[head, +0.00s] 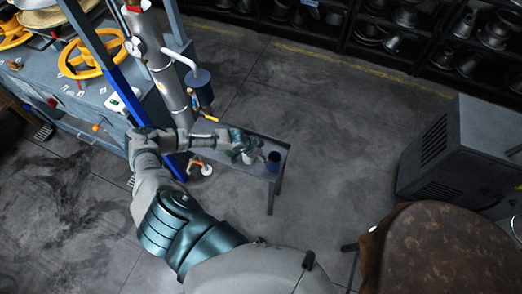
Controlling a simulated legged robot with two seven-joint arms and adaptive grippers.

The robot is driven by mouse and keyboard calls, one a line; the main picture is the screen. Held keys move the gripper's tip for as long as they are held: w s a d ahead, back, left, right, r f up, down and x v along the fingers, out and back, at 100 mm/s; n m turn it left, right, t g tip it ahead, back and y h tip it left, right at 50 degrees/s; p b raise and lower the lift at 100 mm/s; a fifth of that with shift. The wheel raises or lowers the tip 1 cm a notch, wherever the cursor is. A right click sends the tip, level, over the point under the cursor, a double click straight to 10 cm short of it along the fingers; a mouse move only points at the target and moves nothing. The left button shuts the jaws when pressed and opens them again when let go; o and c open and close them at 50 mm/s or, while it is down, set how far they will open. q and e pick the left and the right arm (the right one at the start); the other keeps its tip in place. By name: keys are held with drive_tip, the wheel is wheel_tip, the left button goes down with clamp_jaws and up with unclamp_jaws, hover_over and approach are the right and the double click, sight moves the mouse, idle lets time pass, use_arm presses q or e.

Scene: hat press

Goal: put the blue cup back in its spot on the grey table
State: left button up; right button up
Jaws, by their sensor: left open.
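A small dark blue cup (274,161) is at the right end of the narrow grey table (282,147). It looks upright and on the tabletop, but it is small and partly in shadow. My left gripper (258,154) is open just left of the cup, over the table. Its fingers are close to the cup; I cannot tell whether they touch it. My left forearm and gripper hide part of the tabletop. My right gripper is not in view.
A grey metal column (168,72) and a blue post (110,70) rise beside the table's left end. A workbench with yellow handwheels (92,53) stands at left. A grey cabinet (462,150) and brown round top (430,250) are at right. Open floor lies between.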

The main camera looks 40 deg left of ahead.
use_arm(q)
drive_tip(key=shift+a+v, duration=0.25)
drive_tip(key=shift+v, duration=1.45)
drive_tip(key=shift+d+f, duration=0.1)
drive_tip(key=shift+d, duration=0.15)
